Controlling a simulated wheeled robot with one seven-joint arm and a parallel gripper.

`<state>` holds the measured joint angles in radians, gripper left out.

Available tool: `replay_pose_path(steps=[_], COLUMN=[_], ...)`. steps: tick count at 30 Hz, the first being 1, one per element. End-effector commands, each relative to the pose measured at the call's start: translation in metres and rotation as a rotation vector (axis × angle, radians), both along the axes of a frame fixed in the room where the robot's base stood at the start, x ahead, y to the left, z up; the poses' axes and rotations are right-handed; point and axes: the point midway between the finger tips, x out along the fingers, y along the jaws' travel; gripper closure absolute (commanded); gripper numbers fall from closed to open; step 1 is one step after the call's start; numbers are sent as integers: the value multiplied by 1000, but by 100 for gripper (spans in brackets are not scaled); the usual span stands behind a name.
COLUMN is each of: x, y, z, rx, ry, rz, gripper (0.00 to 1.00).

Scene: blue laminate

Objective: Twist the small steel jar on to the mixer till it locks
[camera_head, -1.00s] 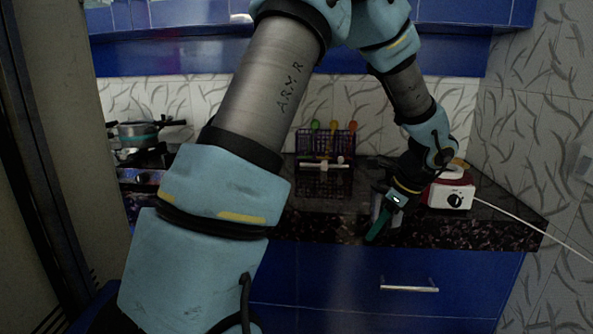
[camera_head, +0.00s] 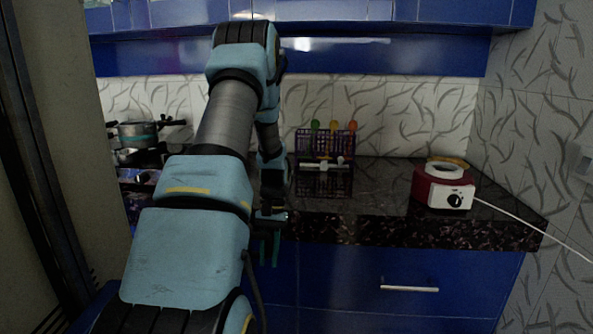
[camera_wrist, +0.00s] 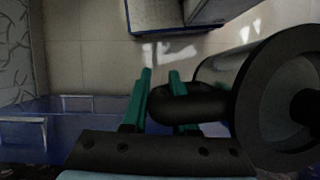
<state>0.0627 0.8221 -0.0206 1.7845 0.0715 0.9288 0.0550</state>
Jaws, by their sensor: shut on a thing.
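The mixer (camera_head: 426,190) is a dark red base with a white front panel and black knob, at the right of the counter. Its white ring top (camera_head: 444,170) is bare. My gripper (camera_head: 269,250) is well to the left of it, at the counter's front edge, fingers pointing down. In the wrist view its teal fingers (camera_wrist: 161,80) are shut on a black handle (camera_wrist: 192,107). The handle joins a large round black part (camera_wrist: 262,100), which I take for the jar's end. The jar's steel body is mostly hidden, and my arm may cover it in the head view.
A purple wire rack (camera_head: 340,146) with coloured spoons stands at the back of the counter. A pot (camera_head: 137,134) sits on the stove at left. A white cord (camera_head: 520,222) runs right from the mixer. The dark counter (camera_head: 375,195) between rack and mixer is clear.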

Motion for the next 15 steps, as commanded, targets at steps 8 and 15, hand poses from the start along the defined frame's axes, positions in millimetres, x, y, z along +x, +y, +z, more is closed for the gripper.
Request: replay_pose_path(steps=[8,15], x=[1,1], y=[26,26], z=[-12,-12], rx=[0,0], ry=[-1,-2], rz=[191,193], gripper=[100,100])
